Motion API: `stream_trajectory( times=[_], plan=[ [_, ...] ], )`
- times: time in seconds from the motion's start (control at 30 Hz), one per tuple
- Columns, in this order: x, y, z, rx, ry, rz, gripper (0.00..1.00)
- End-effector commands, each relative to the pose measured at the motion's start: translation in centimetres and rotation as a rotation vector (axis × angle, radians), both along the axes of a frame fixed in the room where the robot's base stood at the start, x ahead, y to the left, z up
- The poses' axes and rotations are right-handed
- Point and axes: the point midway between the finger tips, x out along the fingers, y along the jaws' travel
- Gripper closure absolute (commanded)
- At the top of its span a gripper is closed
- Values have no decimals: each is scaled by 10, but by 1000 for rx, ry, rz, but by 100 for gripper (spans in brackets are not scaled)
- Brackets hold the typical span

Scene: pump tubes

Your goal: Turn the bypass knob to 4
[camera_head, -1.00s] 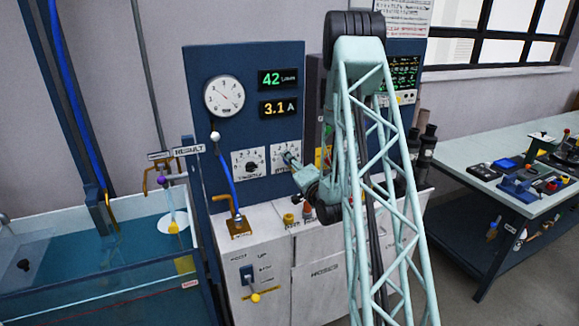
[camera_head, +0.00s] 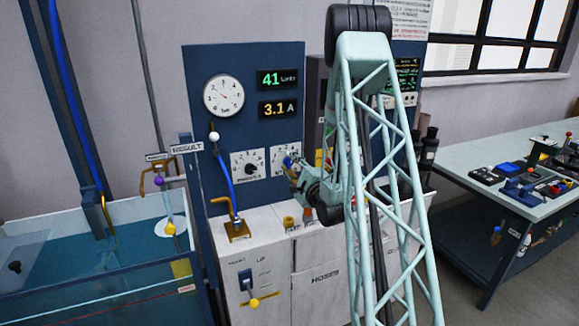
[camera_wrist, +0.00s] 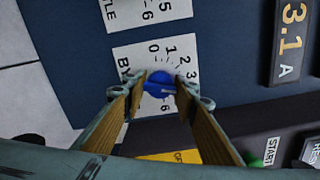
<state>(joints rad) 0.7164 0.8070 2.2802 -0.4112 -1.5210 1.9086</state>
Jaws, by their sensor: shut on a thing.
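The blue bypass knob (camera_wrist: 157,82) sits on a white dial plate (camera_wrist: 128,58) marked "BY…", with 0, 1, 2, 3 and 6 readable. The right finger covers the stretch between 3 and 6. The knob's white line runs toward the right in the wrist view, just past the 3 and into that covered stretch; the exact number cannot be read. My gripper (camera_wrist: 160,88) is shut on the knob, one finger on each side. In the head view my gripper (camera_head: 294,168) is at the panel, hiding much of the bypass dial (camera_head: 280,154).
The throttle dial (camera_head: 248,165) is left of the bypass dial. Above are a round gauge (camera_head: 224,96) and displays reading 41 (camera_head: 278,79) and 3.1 A (camera_head: 278,109). START (camera_wrist: 271,150) and another button lie near the wrist view's lower right.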

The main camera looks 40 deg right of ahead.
Motion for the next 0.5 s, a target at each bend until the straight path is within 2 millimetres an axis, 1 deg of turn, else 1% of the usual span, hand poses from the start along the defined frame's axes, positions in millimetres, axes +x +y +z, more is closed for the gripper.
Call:
stream_trajectory(
  times=[0.2, 0.5],
  plan=[
    [0, 0, -1, 114, -36, 0, 84],
    [0, 0, 0, 192, -61, 0, 84]
  ],
)
